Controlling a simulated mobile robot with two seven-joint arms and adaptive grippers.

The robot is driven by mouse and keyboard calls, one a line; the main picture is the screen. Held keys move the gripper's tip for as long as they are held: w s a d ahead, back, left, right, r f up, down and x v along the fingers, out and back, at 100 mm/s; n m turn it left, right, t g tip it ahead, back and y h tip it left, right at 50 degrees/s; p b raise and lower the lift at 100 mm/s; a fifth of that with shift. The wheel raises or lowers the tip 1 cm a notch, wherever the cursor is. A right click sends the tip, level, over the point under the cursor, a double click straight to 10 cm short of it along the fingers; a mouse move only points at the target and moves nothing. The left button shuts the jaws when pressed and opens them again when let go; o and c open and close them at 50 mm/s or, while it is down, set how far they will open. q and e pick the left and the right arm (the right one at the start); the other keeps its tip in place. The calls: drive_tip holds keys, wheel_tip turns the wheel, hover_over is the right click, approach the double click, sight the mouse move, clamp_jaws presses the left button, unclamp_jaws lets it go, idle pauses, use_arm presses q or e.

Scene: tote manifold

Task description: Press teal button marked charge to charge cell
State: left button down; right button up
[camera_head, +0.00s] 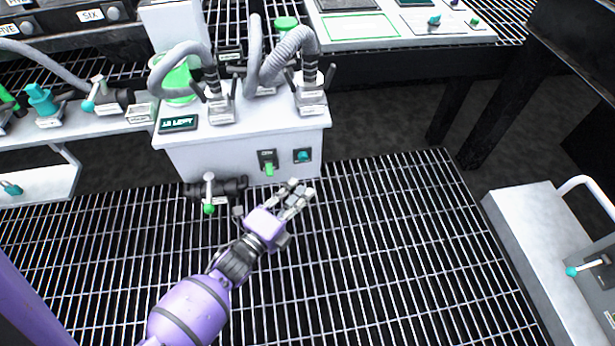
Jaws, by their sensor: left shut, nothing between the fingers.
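A teal round button (303,156) on a small dark plate sits at the right of the front face of a white box unit (215,157). Any marking on it is too small to read. Left of it on the same face is a dark plate with a green switch (268,168). My left gripper (303,190) is shut and empty, just below the teal button in the picture and seemingly apart from it. My right gripper is not in view.
A valve with a green-tipped handle (208,192) sticks out at the unit's lower left. Grey hoses (285,55) loop above the unit. A white cabinet (530,240) stands at right. The grating floor (390,250) between is clear.

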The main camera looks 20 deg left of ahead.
use_arm(q)
drive_tip(key=s, duration=0.3)
drive_tip(key=s+a+p, duration=0.1)
drive_tip(key=s, duration=0.1)
drive_tip(key=shift+s, duration=0.2)
idle(0.3)
